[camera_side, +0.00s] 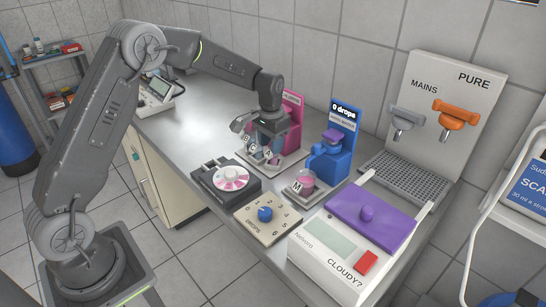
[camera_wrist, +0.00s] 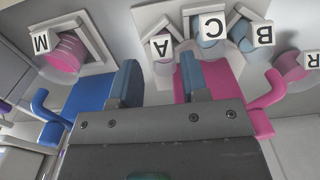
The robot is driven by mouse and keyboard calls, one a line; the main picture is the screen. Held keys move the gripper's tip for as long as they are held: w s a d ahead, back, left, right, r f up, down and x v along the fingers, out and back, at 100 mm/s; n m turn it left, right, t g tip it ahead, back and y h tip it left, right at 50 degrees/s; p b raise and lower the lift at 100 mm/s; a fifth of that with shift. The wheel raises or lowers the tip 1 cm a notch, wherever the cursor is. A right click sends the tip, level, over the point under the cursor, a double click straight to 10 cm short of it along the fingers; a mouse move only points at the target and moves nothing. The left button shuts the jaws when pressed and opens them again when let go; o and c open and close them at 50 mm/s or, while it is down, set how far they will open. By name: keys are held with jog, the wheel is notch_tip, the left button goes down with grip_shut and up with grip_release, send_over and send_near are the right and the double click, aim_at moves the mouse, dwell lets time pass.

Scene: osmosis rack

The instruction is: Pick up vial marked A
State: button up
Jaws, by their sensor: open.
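Vial A, a small vial with a white tag lettered A, stands in a holder at the top middle of the wrist view (camera_wrist: 162,50). In the side view its tag shows below my gripper, at the front of the vial group (camera_side: 268,154). My gripper (camera_wrist: 158,72) is open and empty, its two fingers apart on either side of vial A's place in the wrist view. In the side view my gripper (camera_side: 270,128) hangs just above and behind the tagged vials. I cannot tell the exact gap between the fingers and vial A.
Vials C (camera_wrist: 212,45) and B (camera_wrist: 250,45) stand close to the right of A; vial R (camera_wrist: 290,68) is farther right. Pink vial M (camera_wrist: 66,54) sits apart at left. Pink (camera_side: 292,112) and blue (camera_side: 335,150) dispensers stand nearby. A black device (camera_side: 225,180) is in front.

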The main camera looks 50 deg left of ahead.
aim_at(269, 152)
jog(key=f, duration=0.5)
jog(key=shift+s+a+f, duration=0.15)
jog(key=shift+s+f, duration=0.05)
jog(key=shift+r, duration=0.1)
jog(key=c, duration=0.7)
